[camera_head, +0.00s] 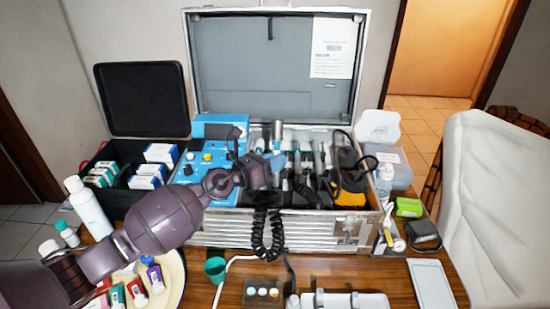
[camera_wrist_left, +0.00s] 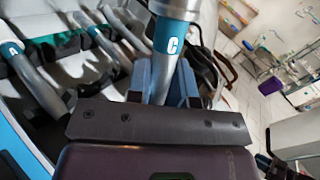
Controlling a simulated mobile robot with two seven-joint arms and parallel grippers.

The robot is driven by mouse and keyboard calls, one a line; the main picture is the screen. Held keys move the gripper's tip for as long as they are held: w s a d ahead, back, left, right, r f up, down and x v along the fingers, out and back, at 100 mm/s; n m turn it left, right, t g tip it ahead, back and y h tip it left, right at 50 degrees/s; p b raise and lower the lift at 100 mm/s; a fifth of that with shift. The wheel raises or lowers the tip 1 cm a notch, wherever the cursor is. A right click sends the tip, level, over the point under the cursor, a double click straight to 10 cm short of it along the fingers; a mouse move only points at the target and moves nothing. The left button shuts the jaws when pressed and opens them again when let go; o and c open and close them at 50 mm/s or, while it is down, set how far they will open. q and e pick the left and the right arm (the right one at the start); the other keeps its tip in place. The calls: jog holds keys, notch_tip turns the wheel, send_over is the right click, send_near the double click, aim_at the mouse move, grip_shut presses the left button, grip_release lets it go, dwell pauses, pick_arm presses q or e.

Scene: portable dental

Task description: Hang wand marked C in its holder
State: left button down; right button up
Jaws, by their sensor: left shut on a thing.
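The wand marked C (camera_wrist_left: 172,35) is grey metal with a blue band bearing a white C. It stands between the fingers of my left gripper (camera_wrist_left: 168,82), which is shut on it. In the head view my left gripper (camera_head: 272,163) is over the middle of the open silver case, in front of the row of wands. The dark holder row (camera_head: 302,185) runs across the case's front inside. Other wands (camera_wrist_left: 35,82) sit in it, at the left of the left wrist view. I cannot tell which holder is free; my gripper covers part of the row.
The silver case (camera_head: 260,235) has a blue control panel (camera_head: 205,170) and a black-and-yellow device (camera_head: 350,185). A coiled black cord (camera_head: 262,235) hangs over its front. A black box of cartons (camera_head: 120,190) stands left; a white chair (camera_head: 495,200) is at right.

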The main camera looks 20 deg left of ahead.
pick_arm(q)
jog(key=shift+s+f, duration=0.1)
jog(key=shift+f, duration=0.2)
pick_arm(e)
jog(key=shift+f, duration=0.25)
jog(key=shift+w+r, duration=0.1)
jog(key=shift+w, duration=0.05)
pick_arm(q)
jog(key=c, duration=0.9)
grip_release()
jog(key=shift+s+f, duration=0.1)
jog(key=shift+f, duration=0.1)
pick_arm(e)
jog(key=shift+w+r, duration=0.1)
jog(key=shift+w, duration=0.15)
jog(key=shift+s, duration=0.15)
